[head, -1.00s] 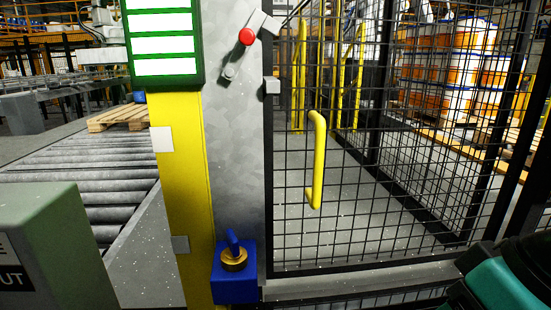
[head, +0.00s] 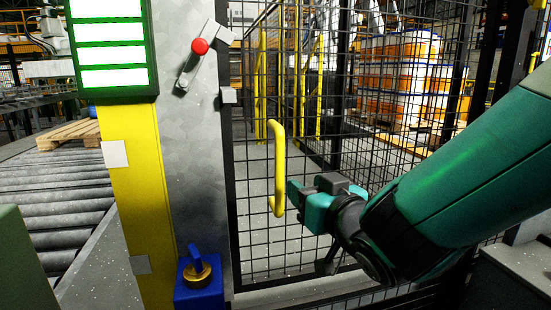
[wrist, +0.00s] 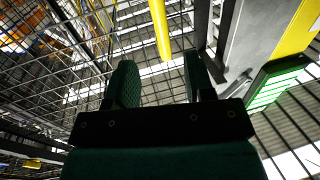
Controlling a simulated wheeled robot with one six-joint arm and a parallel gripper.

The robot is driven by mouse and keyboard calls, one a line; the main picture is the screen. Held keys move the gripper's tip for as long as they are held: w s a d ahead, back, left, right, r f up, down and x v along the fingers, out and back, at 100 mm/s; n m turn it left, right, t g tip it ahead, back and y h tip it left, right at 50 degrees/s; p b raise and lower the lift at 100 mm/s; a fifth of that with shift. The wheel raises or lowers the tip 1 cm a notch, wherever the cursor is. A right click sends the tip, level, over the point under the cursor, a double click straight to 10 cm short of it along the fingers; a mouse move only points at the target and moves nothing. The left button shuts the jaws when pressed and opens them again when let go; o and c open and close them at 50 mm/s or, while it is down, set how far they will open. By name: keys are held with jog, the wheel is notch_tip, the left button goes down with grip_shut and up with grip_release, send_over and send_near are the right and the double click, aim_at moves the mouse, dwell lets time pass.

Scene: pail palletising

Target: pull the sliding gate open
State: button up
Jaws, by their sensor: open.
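The sliding gate (head: 229,170) is a black wire-mesh panel in a dark frame. Its yellow vertical bar handle (head: 279,165) is near the left edge. My gripper (head: 294,192) is open and empty, just right of the handle's lower half in the head view. In the wrist view the handle (wrist: 160,30) lies beyond the fingertips (wrist: 157,75), lined up between the two fingers. I see no contact; the exact gap is hard to tell. The gate's left edge stands beside the grey post (head: 185,140), with no clear opening visible.
A grey lever with a red knob (head: 200,47) is on the post, above a blue box with a brass key switch (head: 200,285). A green light panel (head: 107,50) and yellow column stand left. A roller conveyor (head: 60,200) with a pallet (head: 70,135) is farther left. Orange-white pails (head: 400,75) stand behind the mesh.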

aim_at(282, 168)
jog(key=p+x, duration=0.5)
jog(key=x, duration=0.9)
jog(key=shift+c, duration=0.5)
grip_shut()
